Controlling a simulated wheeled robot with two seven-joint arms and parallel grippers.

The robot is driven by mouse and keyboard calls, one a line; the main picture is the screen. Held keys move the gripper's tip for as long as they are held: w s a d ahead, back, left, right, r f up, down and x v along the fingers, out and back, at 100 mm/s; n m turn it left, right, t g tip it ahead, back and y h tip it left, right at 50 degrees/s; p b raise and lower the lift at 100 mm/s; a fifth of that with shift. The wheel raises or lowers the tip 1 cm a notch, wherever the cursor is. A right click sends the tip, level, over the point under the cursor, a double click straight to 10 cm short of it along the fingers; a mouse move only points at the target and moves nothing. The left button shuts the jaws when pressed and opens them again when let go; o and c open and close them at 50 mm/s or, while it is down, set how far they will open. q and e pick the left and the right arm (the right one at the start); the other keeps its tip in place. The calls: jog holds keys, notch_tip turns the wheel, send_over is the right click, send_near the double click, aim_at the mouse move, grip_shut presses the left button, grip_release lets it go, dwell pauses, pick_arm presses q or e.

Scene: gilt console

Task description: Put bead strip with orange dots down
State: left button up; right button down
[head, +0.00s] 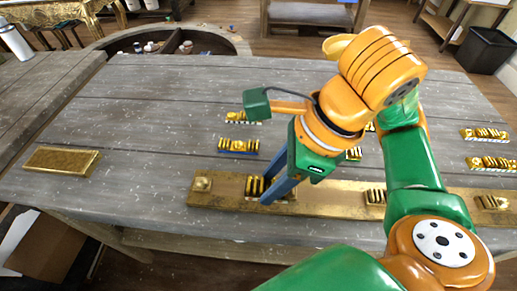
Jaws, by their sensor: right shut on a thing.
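My right gripper (271,191) reaches down in the middle of the table, with its blue fingers shut on a small gold ribbed bead strip (256,186). The held strip is at the long gilt board (330,204), near its left end. The fingers hide much of it, so I cannot make out orange dots or whether it rests fully on the board. A ribbed gold strip with a blue base (238,146) lies behind the board. My left gripper is not in view.
Other gold pieces stand along the board, including a rounded one (202,184) and a ribbed one (376,197). A flat gold plate (62,160) lies left. The table's left middle is clear.

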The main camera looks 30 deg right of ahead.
jog(key=w+a+f+p, duration=0.1)
jog(key=w+a+f, duration=0.1)
jog(key=w, duration=0.3)
send_over(225, 188)
jog(key=s+d, duration=0.1)
jog(key=s, duration=0.1)
jog(key=f, duration=0.5)
jog(key=shift+w+d+f, duration=0.1)
jog(key=shift+w, duration=0.1)
jog(key=f, duration=0.1)
jog(key=f+p, duration=0.1)
jog(key=f, duration=0.1)
jog(key=shift+w+f+p, duration=0.3)
jog(key=shift+w, duration=0.05)
jog(key=shift+f, duration=0.25)
jog(key=shift+f+b, duration=0.25)
jog(key=shift+b, duration=0.2)
jog(key=shift+c, duration=2.3)
grip_release()
jog(key=shift+r, duration=0.1)
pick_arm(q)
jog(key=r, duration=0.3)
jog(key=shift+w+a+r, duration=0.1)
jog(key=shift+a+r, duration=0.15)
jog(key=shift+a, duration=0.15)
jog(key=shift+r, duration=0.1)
pick_arm(e)
jog(key=shift+r, duration=0.15)
